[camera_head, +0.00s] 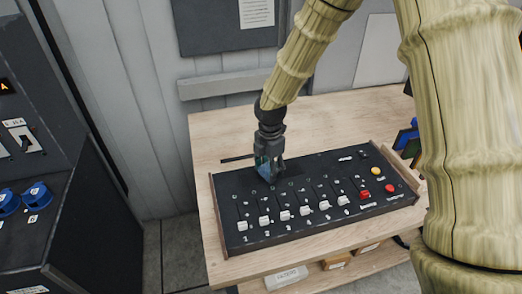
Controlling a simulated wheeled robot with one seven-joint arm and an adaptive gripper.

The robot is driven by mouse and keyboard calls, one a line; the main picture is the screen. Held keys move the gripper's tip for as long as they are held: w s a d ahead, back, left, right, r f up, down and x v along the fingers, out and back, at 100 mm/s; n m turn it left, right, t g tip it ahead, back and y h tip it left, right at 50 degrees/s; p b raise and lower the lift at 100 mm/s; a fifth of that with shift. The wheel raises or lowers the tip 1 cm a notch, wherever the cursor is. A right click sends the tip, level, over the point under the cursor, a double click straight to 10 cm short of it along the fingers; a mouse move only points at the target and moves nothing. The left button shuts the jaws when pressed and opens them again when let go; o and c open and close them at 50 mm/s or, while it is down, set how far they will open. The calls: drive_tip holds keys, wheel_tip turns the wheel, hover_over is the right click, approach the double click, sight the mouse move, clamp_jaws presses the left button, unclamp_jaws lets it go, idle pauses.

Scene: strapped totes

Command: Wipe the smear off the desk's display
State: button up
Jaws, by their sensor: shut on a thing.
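The desk is a black slider panel (285,232) with wooden end cheeks, lying on a wooden table. My gripper (268,167) points down over the panel's back left part. It is shut on a small blue-grey thing (264,172), which looks like a cloth. The cloth is at or just above the panel's surface; I cannot tell whether it touches. I cannot make out the display or the smear; my gripper covers part of the panel's back left area.
The panel carries a row of numbered white sliders (285,215), a red slider (364,194), a yellow button (376,171) and a red button (390,188). The wooden table (225,130) is bare behind it. A dark cabinet with blue knobs (37,195) stands left.

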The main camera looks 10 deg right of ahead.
drive_tip(key=a, duration=0.2)
drive_tip(key=shift+a+p, duration=0.3)
wheel_tip(320, 180, up, 4)
drive_tip(key=shift+f+p, duration=0.15)
drive_tip(key=shift+p, duration=1)
wheel_tip(320, 180, up, 5)
drive_tip(key=p, duration=0.4)
drive_tip(key=shift+f, duration=0.2)
drive_tip(key=shift+s, duration=0.1)
